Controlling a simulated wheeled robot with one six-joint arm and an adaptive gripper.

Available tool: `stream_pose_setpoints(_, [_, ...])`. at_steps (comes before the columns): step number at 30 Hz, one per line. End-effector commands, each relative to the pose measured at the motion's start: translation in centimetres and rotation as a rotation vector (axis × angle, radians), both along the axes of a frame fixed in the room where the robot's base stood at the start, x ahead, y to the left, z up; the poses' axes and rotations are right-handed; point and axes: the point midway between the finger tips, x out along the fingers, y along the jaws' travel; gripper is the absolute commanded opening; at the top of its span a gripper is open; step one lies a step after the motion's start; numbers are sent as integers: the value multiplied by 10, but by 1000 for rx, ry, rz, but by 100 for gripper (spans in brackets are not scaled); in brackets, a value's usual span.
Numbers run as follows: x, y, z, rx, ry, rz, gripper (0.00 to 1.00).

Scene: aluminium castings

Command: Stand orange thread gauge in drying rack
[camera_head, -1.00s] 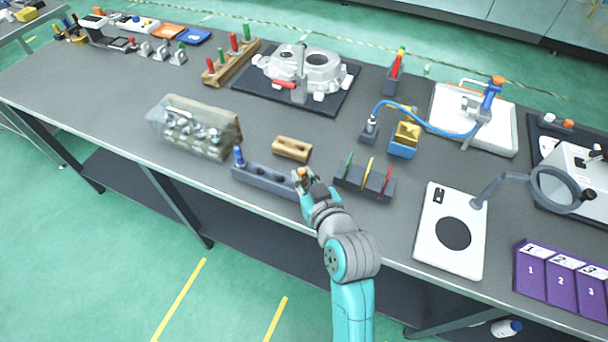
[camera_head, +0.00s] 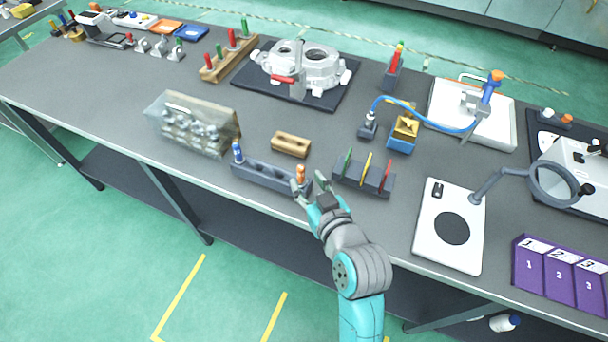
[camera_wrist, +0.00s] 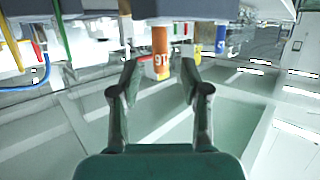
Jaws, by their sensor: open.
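The orange thread gauge (camera_head: 300,174) stands upright in the right end of the grey drying rack (camera_head: 268,179). In the wrist view, which looks upside down, the orange gauge (camera_wrist: 160,52) points down from the rack and shows a printed mark. A blue gauge (camera_head: 238,154) stands at the rack's left end; it also shows in the wrist view (camera_wrist: 221,38). My gripper (camera_head: 310,186) is open and empty, just to the front right of the orange gauge. In the wrist view its fingertips (camera_wrist: 160,80) are spread, with the gauge beyond them and apart from both.
A slotted grey holder (camera_head: 349,183) with green, yellow and red pieces stands close right of my gripper. A wooden block (camera_head: 291,145) lies behind the rack. The table's front edge runs just before the rack.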

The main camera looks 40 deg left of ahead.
Motion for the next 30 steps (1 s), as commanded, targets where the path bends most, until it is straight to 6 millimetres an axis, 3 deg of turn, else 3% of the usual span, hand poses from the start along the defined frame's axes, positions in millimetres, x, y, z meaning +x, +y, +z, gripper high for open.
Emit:
stream_pose_setpoints(6, [-22,-37,12,0,2,-3,46])
stream_pose_setpoints(12, [-36,-60,21,0,1,-1,46])
stream_pose_setpoints(30, [-42,-68,24,0,0,0,46])
